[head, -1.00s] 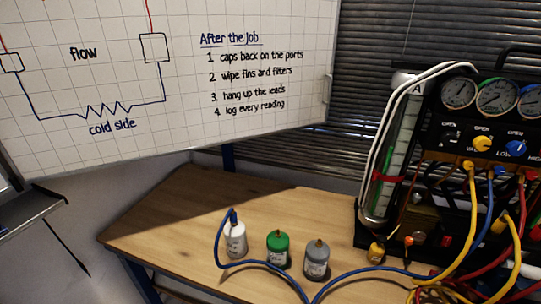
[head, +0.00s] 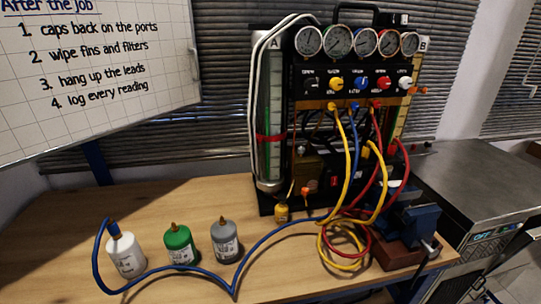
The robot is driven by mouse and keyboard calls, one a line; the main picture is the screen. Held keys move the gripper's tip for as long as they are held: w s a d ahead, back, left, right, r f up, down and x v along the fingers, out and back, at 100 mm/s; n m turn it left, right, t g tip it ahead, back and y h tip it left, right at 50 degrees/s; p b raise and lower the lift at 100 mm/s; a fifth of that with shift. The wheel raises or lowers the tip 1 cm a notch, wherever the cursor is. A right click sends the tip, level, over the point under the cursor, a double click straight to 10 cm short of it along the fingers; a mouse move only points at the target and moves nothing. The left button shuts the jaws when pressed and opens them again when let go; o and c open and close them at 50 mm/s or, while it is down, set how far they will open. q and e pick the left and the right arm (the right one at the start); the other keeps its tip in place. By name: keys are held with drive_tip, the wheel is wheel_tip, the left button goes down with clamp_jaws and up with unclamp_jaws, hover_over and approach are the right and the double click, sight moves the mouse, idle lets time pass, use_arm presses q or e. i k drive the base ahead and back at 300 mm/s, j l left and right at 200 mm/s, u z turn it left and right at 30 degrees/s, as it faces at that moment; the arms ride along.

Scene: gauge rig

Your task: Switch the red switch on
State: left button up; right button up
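The gauge rig (head: 283,120) stands upright at the back of the bench. A small red part (head: 334,181), which looks like a switch, sits low on the rig's front, behind the hoses. It is too small to tell which way it is set. A red knob (head: 383,83) is in the row of knobs under the gauges. Neither of my grippers shows in the head view.
Yellow, blue and red hoses (head: 352,150) hang in front of the rig and coil on the wooden bench (head: 60,215). White (head: 126,255), green (head: 180,246) and grey (head: 225,240) bottles stand at the front left. A blue vise (head: 415,218) and a metal cabinet (head: 460,180) are at right.

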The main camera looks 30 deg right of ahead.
sight(334, 181)
drive_tip(key=z, duration=1.35)
